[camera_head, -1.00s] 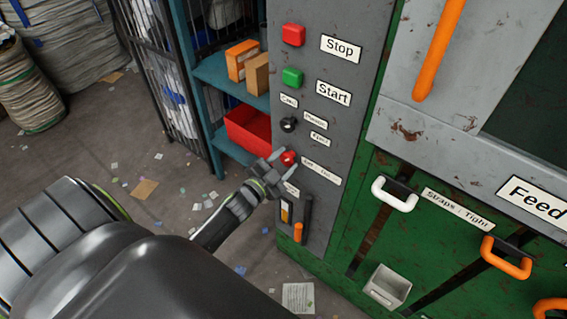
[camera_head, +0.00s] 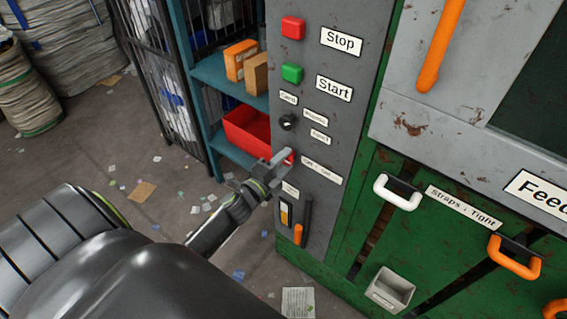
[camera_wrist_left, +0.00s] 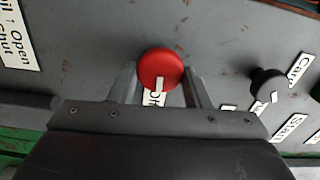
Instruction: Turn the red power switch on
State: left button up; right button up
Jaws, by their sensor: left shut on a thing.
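The red power switch (camera_wrist_left: 160,68) is a round knob on the grey control panel. In the left wrist view it sits between my two fingers, and its white pointer mark points down toward a partly hidden label (camera_wrist_left: 152,99). In the head view only a bit of the red switch (camera_head: 291,158) shows behind the fingers. My left gripper (camera_head: 281,160) is shut on the switch; its fingers also show in the left wrist view (camera_wrist_left: 160,88). My right gripper is not in view.
Above the switch are a black knob (camera_head: 287,122), a green Start button (camera_head: 292,73) and a red Stop button (camera_head: 293,27). An orange-tipped lever (camera_head: 298,234) is below. A teal shelf with a red bin (camera_head: 246,134) stands left of the panel.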

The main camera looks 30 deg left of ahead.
pick_arm(q)
jog(key=shift+m, duration=0.5)
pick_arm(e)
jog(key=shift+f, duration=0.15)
pick_arm(q)
jog(key=shift+f, duration=0.1)
jog(key=o, duration=0.9)
jog(key=shift+o, duration=0.2)
pick_arm(e)
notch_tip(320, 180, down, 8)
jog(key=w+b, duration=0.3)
jog(key=b, duration=0.8)
pick_arm(q)
jog(key=s+a+b, duration=0.1)
jog(key=s+b, duration=0.1)
jog(key=s, duration=1.5)
jog(key=shift+s+a+b, duration=0.2)
jog(key=shift+b, duration=0.15)
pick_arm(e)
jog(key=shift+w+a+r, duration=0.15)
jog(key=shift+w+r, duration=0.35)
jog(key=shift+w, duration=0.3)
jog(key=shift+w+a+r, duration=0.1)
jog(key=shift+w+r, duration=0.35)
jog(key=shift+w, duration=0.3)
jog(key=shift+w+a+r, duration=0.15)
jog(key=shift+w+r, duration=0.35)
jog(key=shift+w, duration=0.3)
